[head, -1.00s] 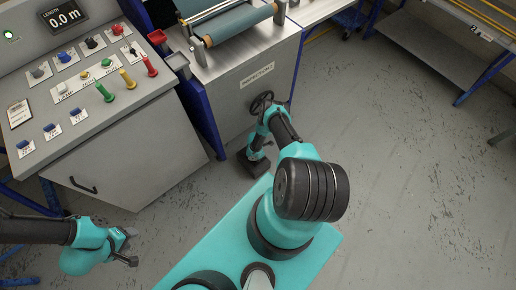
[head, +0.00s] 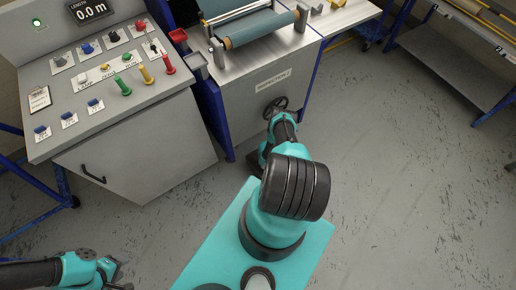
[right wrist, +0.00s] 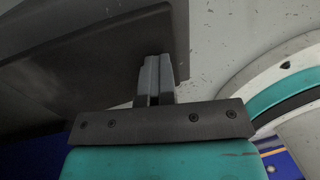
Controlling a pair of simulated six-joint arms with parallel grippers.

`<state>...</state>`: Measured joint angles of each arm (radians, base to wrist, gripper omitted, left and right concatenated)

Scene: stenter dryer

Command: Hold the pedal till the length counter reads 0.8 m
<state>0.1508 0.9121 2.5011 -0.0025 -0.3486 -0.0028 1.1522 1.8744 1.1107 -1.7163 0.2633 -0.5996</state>
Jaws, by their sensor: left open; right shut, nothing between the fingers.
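The length counter (head: 91,11) on the console reads 0.0 m. A dark block low at the foot of the machine, apparently the pedal (head: 254,160), is mostly hidden behind my right arm in the head view. My left gripper (head: 122,277) is open and empty at the lower left, over the floor.
The grey console (head: 140,145) with coloured buttons and levers stands at the left. The floor (head: 400,190) on the right is clear.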

